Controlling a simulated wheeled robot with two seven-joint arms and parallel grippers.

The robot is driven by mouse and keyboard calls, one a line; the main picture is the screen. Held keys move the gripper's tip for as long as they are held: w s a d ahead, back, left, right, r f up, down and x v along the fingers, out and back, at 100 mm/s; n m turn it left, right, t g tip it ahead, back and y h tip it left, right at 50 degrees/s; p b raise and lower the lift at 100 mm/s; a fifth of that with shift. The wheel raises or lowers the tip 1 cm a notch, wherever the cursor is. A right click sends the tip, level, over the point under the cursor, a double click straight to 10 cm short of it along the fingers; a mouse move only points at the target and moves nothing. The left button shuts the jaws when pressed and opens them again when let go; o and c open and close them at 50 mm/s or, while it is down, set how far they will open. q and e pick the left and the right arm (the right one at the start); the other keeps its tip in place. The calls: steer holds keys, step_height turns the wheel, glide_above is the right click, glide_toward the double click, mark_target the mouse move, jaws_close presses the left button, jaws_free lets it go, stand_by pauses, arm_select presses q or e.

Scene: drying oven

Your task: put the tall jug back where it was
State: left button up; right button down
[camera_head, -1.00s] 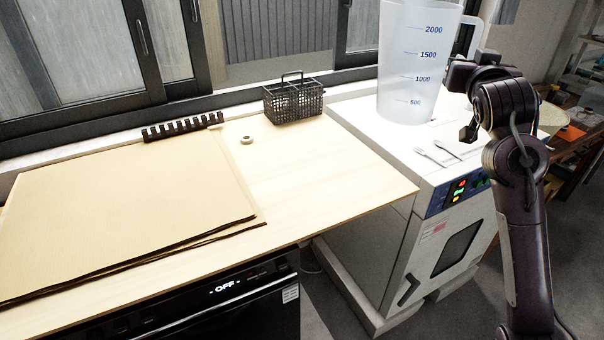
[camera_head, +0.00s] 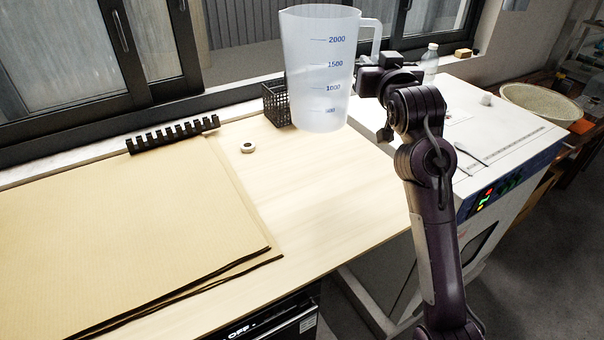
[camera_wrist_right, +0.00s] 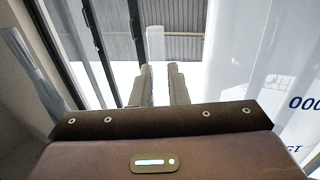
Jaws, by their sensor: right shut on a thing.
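The tall jug (camera_head: 318,75) is translucent white with blue measuring marks, and it stands upright in the head view above the wooden table (camera_head: 310,205). Its handle (camera_head: 374,32) is on its right side. My right gripper (camera_head: 368,82) is at the handle, shut on it. In the right wrist view the handle (camera_wrist_right: 156,45) shows between the two fingers (camera_wrist_right: 161,80), with the jug's wall (camera_wrist_right: 265,75) on the right. The gap beneath the jug is hard to judge. My left gripper is not in view.
A black wire basket (camera_head: 273,104) is partly hidden behind the jug. A black toothed rack (camera_head: 170,136) and small white ring (camera_head: 248,147) lie left of it. Brown sheets (camera_head: 130,235) cover the table's left.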

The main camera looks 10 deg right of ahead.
steer(key=shift+w+a+f, duration=0.1)
steer(key=shift+w+f, duration=0.05)
steer(key=shift+f, duration=0.3)
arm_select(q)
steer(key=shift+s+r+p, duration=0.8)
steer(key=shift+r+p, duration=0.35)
arm_select(e)
step_height(320, 180, down, 18)
steer(key=shift+s+f, duration=0.2)
steer(key=shift+s, duration=0.1)
steer(key=c, duration=1.8)
jaws_free()
steer(key=shift+f, duration=0.2)
steer(key=o, duration=0.4)
